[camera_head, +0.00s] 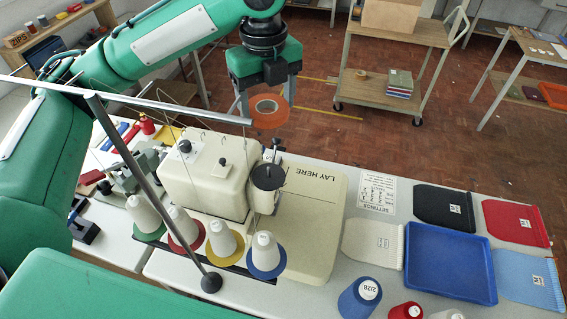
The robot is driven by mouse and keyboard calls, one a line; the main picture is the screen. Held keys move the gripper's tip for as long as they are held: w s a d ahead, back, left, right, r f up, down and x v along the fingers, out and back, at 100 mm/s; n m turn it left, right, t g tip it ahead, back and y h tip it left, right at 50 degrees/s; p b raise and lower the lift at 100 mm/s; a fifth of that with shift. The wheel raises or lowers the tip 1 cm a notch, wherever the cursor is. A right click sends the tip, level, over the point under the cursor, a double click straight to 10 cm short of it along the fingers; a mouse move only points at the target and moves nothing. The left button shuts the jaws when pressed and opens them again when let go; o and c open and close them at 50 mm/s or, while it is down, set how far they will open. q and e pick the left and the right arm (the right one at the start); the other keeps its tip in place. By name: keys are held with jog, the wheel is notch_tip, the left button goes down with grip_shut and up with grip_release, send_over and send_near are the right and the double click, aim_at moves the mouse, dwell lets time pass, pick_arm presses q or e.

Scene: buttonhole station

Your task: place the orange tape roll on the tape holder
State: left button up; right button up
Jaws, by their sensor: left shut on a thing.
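My left gripper (266,103) hangs at the upper middle, fingers pointing down. It is shut on the orange tape roll (270,121), which sits between its two grey fingers with its pale core facing the camera. The roll is in the air, just beyond the back edge of the cream buttonhole machine as seen here. A dark, angular stand (84,227) on the bench at the lower left may be the tape holder; I cannot tell for sure, as my arm crosses close to it. My right gripper is out of view.
The machine (205,178) has several thread cones in front and a slanting metal thread stand (150,190) over it. A blue tray (450,262) and several folded fabric pieces lie at the right. A wooden cart (388,92) stands behind on the floor.

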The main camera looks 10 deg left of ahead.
pick_arm(q)
notch_tip(320, 180, down, 7)
jog(key=p, duration=0.3)
send_over(270, 177)
notch_tip(270, 177, down, 7)
jog(key=shift+r, duration=0.15)
jog(key=shift+f, duration=0.55)
notch_tip(270, 177, down, 3)
jog(key=shift+f+p, duration=0.2)
jog(key=shift+p, duration=0.15)
jog(key=shift+f, duration=0.25)
jog(key=o, duration=0.9)
jog(key=shift+f, duration=0.1)
jog(key=shift+o, duration=0.2)
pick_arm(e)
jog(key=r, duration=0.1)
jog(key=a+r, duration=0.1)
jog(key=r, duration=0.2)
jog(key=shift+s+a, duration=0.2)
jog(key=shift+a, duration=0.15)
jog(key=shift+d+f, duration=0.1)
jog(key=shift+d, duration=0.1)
